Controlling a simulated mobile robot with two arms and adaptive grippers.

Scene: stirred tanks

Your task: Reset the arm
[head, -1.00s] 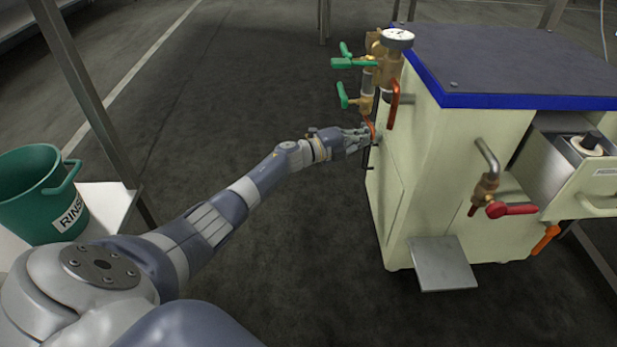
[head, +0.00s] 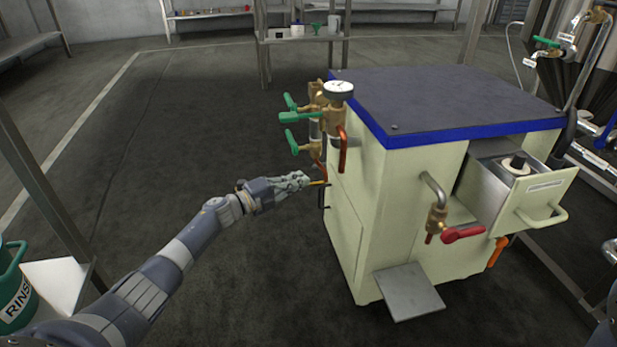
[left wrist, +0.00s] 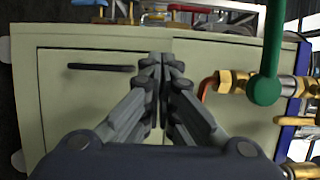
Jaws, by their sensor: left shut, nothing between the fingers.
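My left arm reaches in from the lower left in the head view. Its gripper (head: 312,183) is shut and empty, beside the left side of the cream cabinet (head: 392,215) with the blue-edged dark top. In the left wrist view the closed fingers (left wrist: 163,65) point at the cabinet's door panels, with a dark door handle (left wrist: 100,67) to their left. Whether the fingertips touch the cabinet cannot be told. A sliver of my right arm may show at the right edge of the head view; its gripper is not visible.
Brass valves with green levers (head: 300,117) and a gauge (head: 338,88) stick out above my left gripper. A red-handled valve (head: 462,234), an open drawer (head: 540,200) and a low metal step (head: 408,291) project from the front. A green bucket (head: 12,290) stands at far left.

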